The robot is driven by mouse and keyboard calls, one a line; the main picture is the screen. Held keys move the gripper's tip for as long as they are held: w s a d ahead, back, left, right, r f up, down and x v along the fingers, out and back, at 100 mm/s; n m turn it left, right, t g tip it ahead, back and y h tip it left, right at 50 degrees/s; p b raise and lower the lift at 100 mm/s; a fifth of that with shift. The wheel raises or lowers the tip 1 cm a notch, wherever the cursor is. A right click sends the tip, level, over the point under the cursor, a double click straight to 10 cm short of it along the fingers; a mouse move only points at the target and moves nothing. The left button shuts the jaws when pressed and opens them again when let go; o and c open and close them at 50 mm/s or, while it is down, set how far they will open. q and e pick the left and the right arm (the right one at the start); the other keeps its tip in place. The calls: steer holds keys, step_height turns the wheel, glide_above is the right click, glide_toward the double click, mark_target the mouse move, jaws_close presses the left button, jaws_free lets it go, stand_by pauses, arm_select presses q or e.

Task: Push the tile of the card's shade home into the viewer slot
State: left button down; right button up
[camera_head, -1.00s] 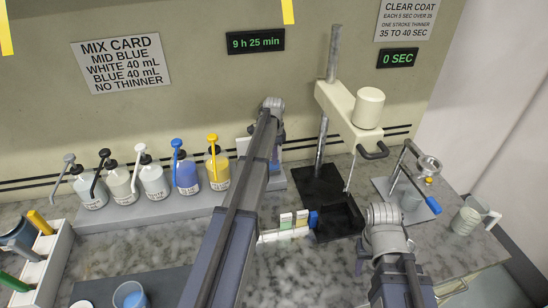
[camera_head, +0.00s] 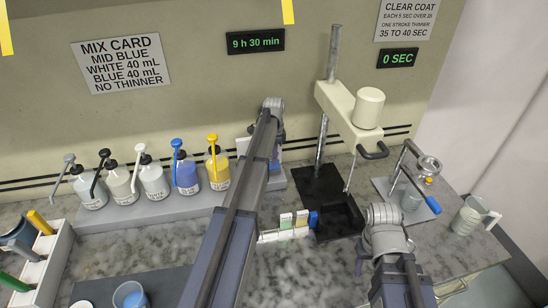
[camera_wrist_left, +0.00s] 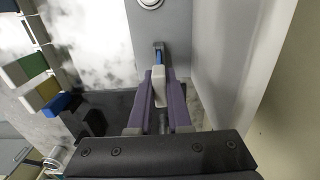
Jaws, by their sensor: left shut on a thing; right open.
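My left gripper (camera_wrist_left: 160,78) is shut on a small white piece (camera_wrist_left: 159,88) in the left wrist view. A blue part (camera_wrist_left: 158,52) shows just beyond the fingertips; I cannot tell whether it belongs to the held piece. In the head view my left arm hides most of the place at the grip. The mix card (camera_head: 124,62) on the wall reads MID BLUE. A white rack (camera_head: 268,237) holds several tiles, including a green tile (camera_head: 286,221) and a blue tile (camera_head: 313,218). The viewer slot is not clearly seen. My right gripper is hidden behind its own wrist.
Pump bottles (camera_head: 187,175) stand on a grey ledge (camera_head: 130,211) along the wall. A beige mixer stand (camera_head: 350,108) on a black base (camera_head: 322,187) is to the right. A white holder (camera_head: 52,262) is at left.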

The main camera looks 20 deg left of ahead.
arm_select(q)
steer(key=shift+f, duration=0.25)
steer(key=c, duration=0.8)
jaws_free()
steer(key=shift+r, duration=0.15)
step_height(320, 180, up, 6)
steer(key=p, duration=0.5)
steer(key=shift+p, duration=0.4)
step_height(320, 180, up, 8)
steer(key=p, duration=0.8)
